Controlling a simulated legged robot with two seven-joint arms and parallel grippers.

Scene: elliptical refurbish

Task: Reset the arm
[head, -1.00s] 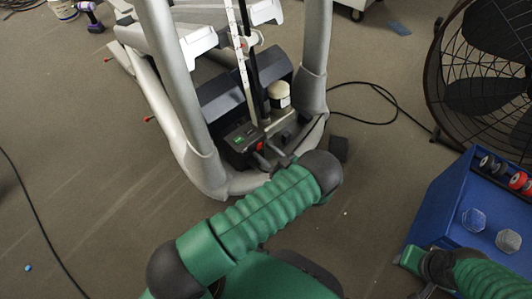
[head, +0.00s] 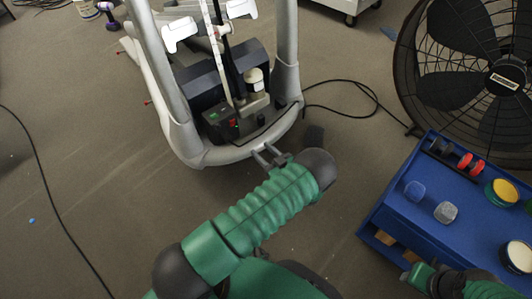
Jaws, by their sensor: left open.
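My left arm, green with black joints, crosses the lower middle of the head view. Its grey gripper (head: 264,154) is open and empty, with its two fingers apart, and appears in front of the elliptical's curved base. The grey elliptical machine (head: 205,158) stands at upper centre, with a small black box (head: 219,121) bearing a green display and a red part at its base. My right gripper (head: 408,277) shows only in part at the lower right, against the blue cart; its fingers are unclear.
A blue cart (head: 392,207) at right holds red parts (head: 470,163), two hex-shaped pieces (head: 445,212) and round tins (head: 503,191). A large black fan (head: 468,75) stands behind it. Black cables lie on the floor. The left floor is mostly clear.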

